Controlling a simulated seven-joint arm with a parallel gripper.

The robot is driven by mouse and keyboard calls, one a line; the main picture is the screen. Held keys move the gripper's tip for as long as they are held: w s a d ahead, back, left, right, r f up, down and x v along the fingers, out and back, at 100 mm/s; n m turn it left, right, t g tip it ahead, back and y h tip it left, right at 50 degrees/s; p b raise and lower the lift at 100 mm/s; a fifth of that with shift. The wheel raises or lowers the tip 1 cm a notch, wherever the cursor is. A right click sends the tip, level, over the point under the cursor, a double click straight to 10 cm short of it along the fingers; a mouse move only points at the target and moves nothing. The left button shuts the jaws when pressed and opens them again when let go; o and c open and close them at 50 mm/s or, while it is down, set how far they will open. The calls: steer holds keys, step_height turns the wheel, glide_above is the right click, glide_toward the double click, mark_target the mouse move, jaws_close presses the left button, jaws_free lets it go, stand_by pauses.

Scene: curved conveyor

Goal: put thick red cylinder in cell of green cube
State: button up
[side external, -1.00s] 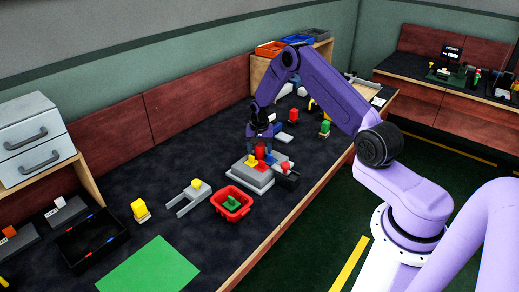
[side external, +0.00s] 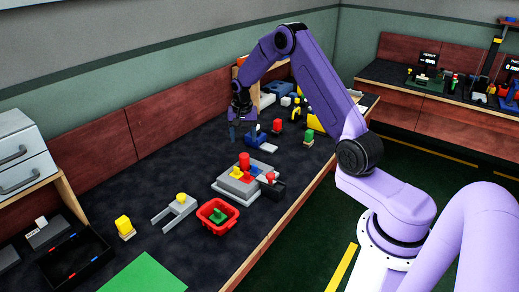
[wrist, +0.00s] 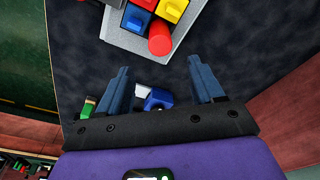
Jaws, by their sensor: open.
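The thick red cylinder (side external: 244,160) stands upright at the back corner of the grey tray (side external: 226,192), near yellow, blue and red pieces. It also shows in the wrist view (wrist: 160,42), beside the blue and yellow pieces. Its base is partly hidden, so how deep it sits cannot be told. A green piece (side external: 217,214), perhaps the green cube, is in the red bin (side external: 208,228) in front of the tray. My gripper (side external: 241,133) is open and empty, behind the tray and apart from the cylinder. Its fingers (wrist: 160,88) are wide apart.
A dark box (side external: 280,190) with a red piece adjoins the tray's right side. A grey forked holder with a yellow piece (side external: 181,198) stands to the left. A blue object (side external: 256,140) and a green block (side external: 309,135) lie beyond. Dark table is clear at the back left.

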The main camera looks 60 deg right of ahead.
steer(key=s+a+r+n, duration=0.3)
steer(key=s+a+n, duration=0.1)
steer(key=a, duration=0.3)
steer(key=s+a+r+n+y, duration=0.1)
steer(key=s+a+r+n, duration=0.25)
steer(key=a, duration=0.45)
steer(key=s+a+r+n, duration=0.3)
steer(key=s+a+r, duration=0.15)
steer(key=a, duration=0.25)
steer(key=s+a+r+n, duration=0.1)
steer(key=s+n, duration=1.1)
steer(key=s, duration=1.5)
steer(key=shift+a+r+n+g+y, duration=0.3)
steer(key=shift+r+n, duration=0.05)
steer(key=shift+r, duration=0.05)
